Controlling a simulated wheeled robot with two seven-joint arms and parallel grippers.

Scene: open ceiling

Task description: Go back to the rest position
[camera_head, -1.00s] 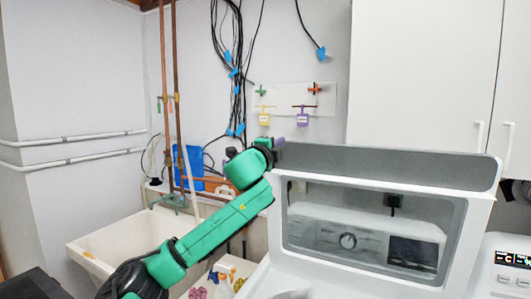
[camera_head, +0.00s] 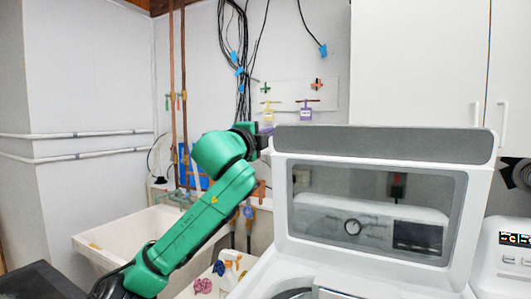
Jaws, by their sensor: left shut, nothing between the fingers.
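My left arm comes in from the lower left, green with black joints. Its small dark left gripper (camera_head: 266,134) is at the far end, beside the upper left corner of the raised washer lid (camera_head: 385,144). The gripper is shut with nothing in it. I cannot tell whether the gripper touches the lid edge. My right gripper is not in view.
A utility sink (camera_head: 118,242) stands left, behind my arm. A spray bottle (camera_head: 229,262) and a pink cloth (camera_head: 203,286) lie between sink and washer. A second machine (camera_head: 505,262) stands at the right edge. White cabinets (camera_head: 420,65) hang above. Pipes and cables run along the wall.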

